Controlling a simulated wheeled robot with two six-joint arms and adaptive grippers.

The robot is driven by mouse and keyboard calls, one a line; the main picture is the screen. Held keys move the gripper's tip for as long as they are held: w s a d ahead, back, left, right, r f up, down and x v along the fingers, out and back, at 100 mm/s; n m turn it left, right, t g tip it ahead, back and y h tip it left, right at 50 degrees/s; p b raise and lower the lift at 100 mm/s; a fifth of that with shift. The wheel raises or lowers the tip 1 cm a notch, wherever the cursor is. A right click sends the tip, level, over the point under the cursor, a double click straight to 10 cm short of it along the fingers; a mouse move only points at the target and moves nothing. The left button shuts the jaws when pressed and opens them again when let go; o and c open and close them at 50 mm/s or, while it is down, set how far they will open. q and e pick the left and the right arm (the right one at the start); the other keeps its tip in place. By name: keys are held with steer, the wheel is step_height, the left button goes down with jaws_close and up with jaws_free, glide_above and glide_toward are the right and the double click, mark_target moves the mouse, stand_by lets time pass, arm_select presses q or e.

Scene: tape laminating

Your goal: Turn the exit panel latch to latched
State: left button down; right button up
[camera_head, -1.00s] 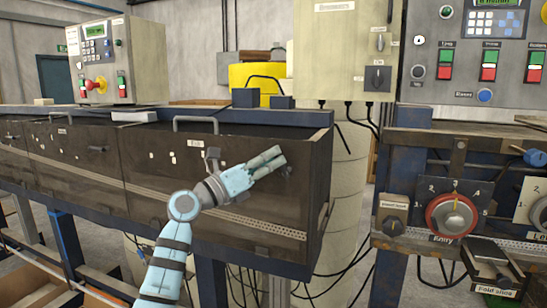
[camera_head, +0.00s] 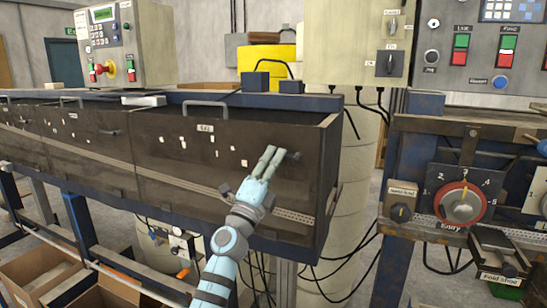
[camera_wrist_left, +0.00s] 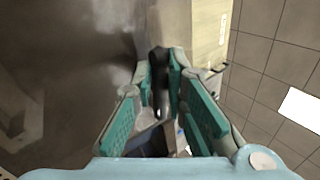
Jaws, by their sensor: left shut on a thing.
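The exit panel (camera_head: 190,165) is a dark brown door with a small label and a handle on top, on the near end of the long machine housing. Its latch (camera_head: 294,156) is a small dark knob near the panel's right end. My left gripper (camera_head: 273,155) is at the latch, its two fingers close together. In the left wrist view a dark bar-like piece (camera_wrist_left: 158,62) stands between the teal finger pads (camera_wrist_left: 162,95), and the fingers are shut on it. The fingers partly hide the latch, so its turned position cannot be told. My right gripper is not in view.
A control box (camera_head: 108,48) stands on the housing at the left. At the right is a bench with a red-ringed dial (camera_head: 461,204) and a fold shoe block (camera_head: 500,252). A pale drum column and hanging cables fill the gap beside the panel.

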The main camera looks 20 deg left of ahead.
arm_select(q)
steer(key=shift+f+n+t+y, duration=0.15)
steer(key=shift+f+n+y, duration=0.1)
steer(key=shift+n+y, duration=0.55)
steer(key=shift+f+n+t+y, duration=0.15)
steer(key=shift+f+n+y, duration=0.05)
steer(key=shift+n+y, duration=0.6)
steer(key=c, duration=1.6)
jaws_free()
steer(key=v, duration=0.7)
steer(key=shift+s, duration=0.2)
steer(key=shift+f, duration=0.15)
